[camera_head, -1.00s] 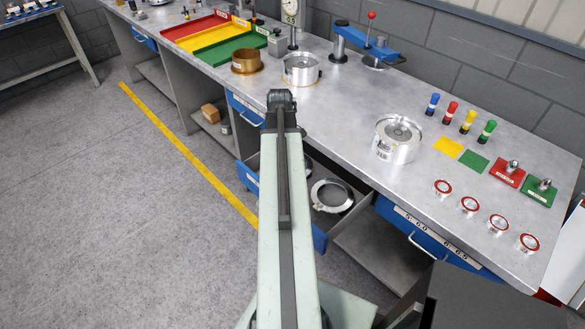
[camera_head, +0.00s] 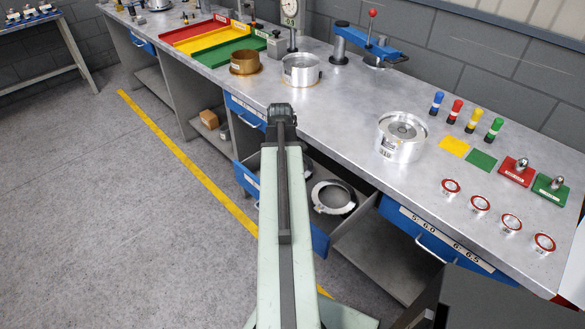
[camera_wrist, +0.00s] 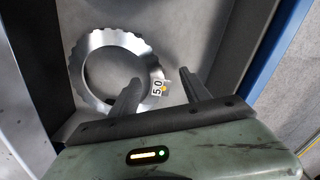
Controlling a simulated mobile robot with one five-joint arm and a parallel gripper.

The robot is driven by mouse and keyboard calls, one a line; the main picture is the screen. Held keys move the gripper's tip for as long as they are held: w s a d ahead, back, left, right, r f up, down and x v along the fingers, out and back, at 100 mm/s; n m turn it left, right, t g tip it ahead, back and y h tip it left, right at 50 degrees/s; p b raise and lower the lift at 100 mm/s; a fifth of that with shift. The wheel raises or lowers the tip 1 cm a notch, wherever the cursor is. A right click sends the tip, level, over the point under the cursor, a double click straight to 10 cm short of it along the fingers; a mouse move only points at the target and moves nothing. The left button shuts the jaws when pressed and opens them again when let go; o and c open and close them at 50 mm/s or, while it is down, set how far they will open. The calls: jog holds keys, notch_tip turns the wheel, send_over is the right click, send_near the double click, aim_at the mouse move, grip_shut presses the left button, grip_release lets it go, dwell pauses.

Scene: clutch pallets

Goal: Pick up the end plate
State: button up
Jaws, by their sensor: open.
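A scalloped metal ring, which looks like the end plate (camera_wrist: 108,38), lies flat in the wrist view with a tag reading 5.0 on its right side. A metal ring also shows in the head view (camera_head: 319,201), in the open drawer under the bench; it seems to be the same plate. My gripper (camera_wrist: 160,77) is open above the drawer, with its left fingertip over the ring's lower right edge and its right fingertip beyond the tag. Nothing is between the fingers in its hold. In the head view my arm hides the gripper and part of the drawer.
The drawer wall (camera_wrist: 240,50) rises close to the right of the fingers. The workbench (camera_head: 340,110) above carries a metal drum (camera_head: 401,137), a brown ring part (camera_head: 244,62), coloured trays (camera_head: 222,38) and several small gauges. The floor at left is clear.

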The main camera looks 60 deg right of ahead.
jog(key=shift+f, duration=0.25)
grip_shut()
dwell(1.5)
